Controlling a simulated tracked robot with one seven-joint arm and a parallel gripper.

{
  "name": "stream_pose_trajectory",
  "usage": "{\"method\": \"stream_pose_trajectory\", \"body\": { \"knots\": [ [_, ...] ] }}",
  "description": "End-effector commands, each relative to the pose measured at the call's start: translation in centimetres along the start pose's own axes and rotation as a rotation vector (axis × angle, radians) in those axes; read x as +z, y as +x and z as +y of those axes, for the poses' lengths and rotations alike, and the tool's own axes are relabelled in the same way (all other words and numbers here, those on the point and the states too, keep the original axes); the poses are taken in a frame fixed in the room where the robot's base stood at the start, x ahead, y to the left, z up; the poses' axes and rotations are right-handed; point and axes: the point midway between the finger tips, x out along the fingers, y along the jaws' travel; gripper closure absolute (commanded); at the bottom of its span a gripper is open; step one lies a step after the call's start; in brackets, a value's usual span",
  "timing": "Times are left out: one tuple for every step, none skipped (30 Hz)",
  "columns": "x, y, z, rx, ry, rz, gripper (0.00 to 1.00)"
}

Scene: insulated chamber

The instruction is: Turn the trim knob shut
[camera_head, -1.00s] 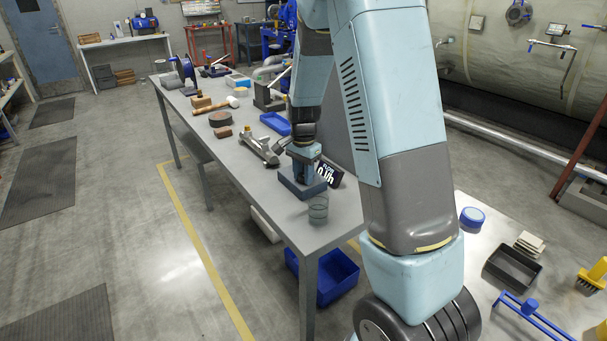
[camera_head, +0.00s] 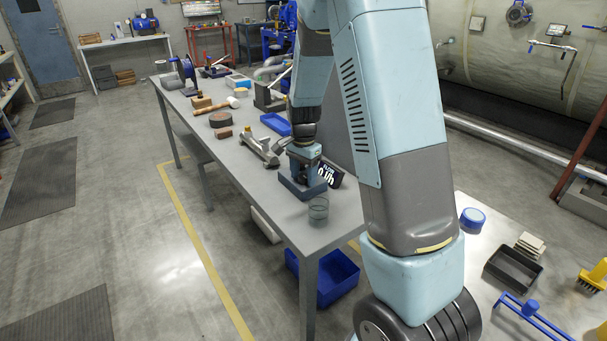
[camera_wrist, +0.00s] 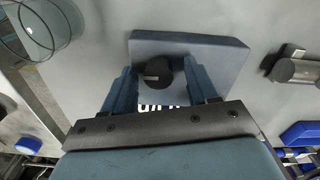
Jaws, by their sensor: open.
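The trim knob (camera_wrist: 155,73) is a dark round knob with a pale mark on its face. It stands on a blue-grey block (camera_wrist: 215,48) in the wrist view. The block also shows on the long bench in the head view (camera_head: 290,187). My gripper (camera_wrist: 158,68) is open, with one blue finger on each side of the knob. In the head view my gripper (camera_head: 304,172) is low over the block and hides the knob. A dark display (camera_head: 330,175) with white digits stands beside the block; I cannot read it surely.
A clear glass (camera_head: 318,209) stands near the block at the bench's front end. A grey metal fitting (camera_head: 262,150) lies behind the block. A blue tray (camera_head: 275,123) is farther back. A blue bin (camera_head: 335,278) is on the floor below.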

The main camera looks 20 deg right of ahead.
Motion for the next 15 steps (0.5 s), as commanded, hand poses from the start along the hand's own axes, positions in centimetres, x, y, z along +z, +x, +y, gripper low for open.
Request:
{"method": "stream_pose_trajectory", "body": {
  "knots": [
    [0.0, -0.1, 0.0, 0.000, 0.000, 0.000, 0.42],
    [0.0, -0.1, 0.0, 0.000, 0.000, 0.000, 0.42],
    [0.0, -0.4, 0.0, 0.000, 0.000, 0.000, 0.42],
    [0.0, -0.6, 0.0, -0.001, 0.000, 0.000, 0.42],
    [0.0, -0.8, 0.0, -0.001, 0.000, 0.000, 0.42],
    [0.0, -1.3, -0.1, -0.002, -0.001, 0.001, 0.42],
    [0.0, -1.7, -0.1, -0.002, -0.001, 0.001, 0.42],
    [0.0, -2.2, -0.1, -0.002, -0.002, 0.001, 0.42],
    [0.0, -3.0, -0.1, -0.004, -0.002, 0.002, 0.42],
    [0.0, -3.5, -0.1, -0.003, -0.002, 0.002, 0.42],
    [0.0, -4.1, -0.1, -0.004, -0.002, 0.002, 0.42],
    [0.0, -4.9, -0.1, -0.004, -0.001, 0.001, 0.42],
    [0.0, -5.5, -0.1, -0.004, 0.000, 0.001, 0.42],
    [-0.1, -6.1, -0.1, -0.003, 0.000, 0.002, 0.42],
    [-0.1, -7.0, -0.1, -0.004, -0.001, 0.002, 0.42]
  ]
}}
